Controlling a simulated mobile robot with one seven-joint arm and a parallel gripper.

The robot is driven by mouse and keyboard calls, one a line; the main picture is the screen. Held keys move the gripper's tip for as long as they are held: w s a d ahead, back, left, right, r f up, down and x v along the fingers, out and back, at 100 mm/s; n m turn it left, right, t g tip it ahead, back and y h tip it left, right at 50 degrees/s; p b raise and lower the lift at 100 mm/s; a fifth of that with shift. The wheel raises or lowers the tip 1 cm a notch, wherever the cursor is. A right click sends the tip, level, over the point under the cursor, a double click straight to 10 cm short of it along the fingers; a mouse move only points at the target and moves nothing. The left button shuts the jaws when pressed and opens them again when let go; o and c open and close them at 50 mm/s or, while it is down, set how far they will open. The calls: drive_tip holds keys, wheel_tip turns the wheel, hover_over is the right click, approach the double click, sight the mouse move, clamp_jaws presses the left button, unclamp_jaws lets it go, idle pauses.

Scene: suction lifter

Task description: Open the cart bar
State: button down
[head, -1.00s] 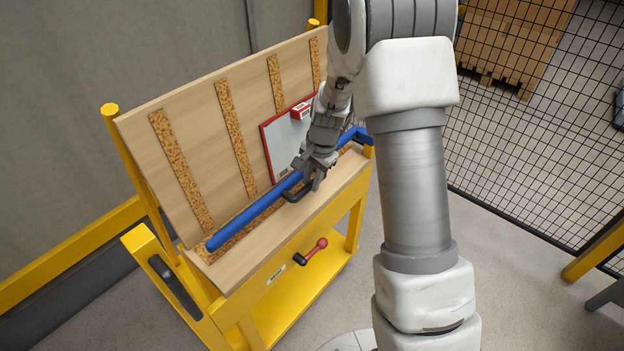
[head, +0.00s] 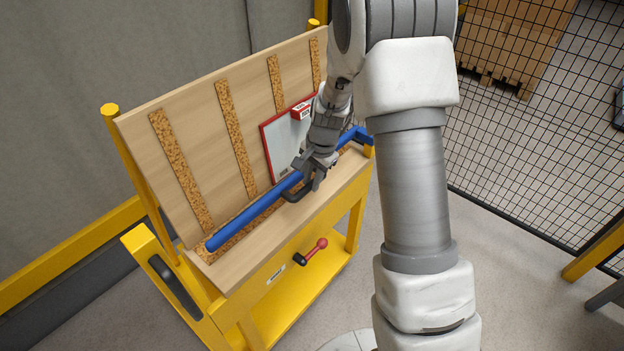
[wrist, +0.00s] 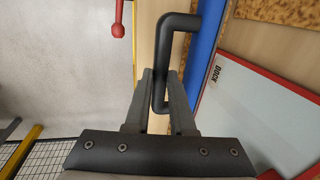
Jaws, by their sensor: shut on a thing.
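The blue cart bar (head: 243,218) lies along the foot of the cart's tilted wooden back panel. It also shows in the wrist view (wrist: 205,35). A black bent handle (head: 290,197) stands out from the bar toward the cart's front. In the wrist view the handle (wrist: 163,55) passes between my fingers. My gripper (head: 309,181) is shut on this handle, near the bar's right part, which the gripper and wrist partly hide. My fingers also show in the wrist view (wrist: 163,92).
The yellow cart (head: 302,262) has a wooden ledge and a red-knobbed lever (head: 317,248) on its front. A red-edged board (head: 283,143) leans on the back panel (head: 188,122) close behind my gripper. Black mesh fencing (head: 535,130) stands at the right.

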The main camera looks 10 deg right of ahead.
drive_tip(key=shift+s+d+n+b, duration=0.3)
drive_tip(key=shift+s+d, duration=0.15)
drive_tip(key=shift+s, duration=0.15)
drive_tip(key=s+d+n+g+y+b, duration=0.1)
drive_tip(key=s+d+n+b, duration=0.1)
drive_tip(key=s+d+n, duration=0.75)
drive_tip(key=w+d+n+g+p, duration=0.1)
drive_tip(key=d+n+p, duration=0.2)
drive_tip(key=d, duration=1.8)
drive_tip(key=shift+d+n+g, duration=0.2)
drive_tip(key=shift+n+g, duration=0.1)
drive_tip(key=shift+n, duration=0.85)
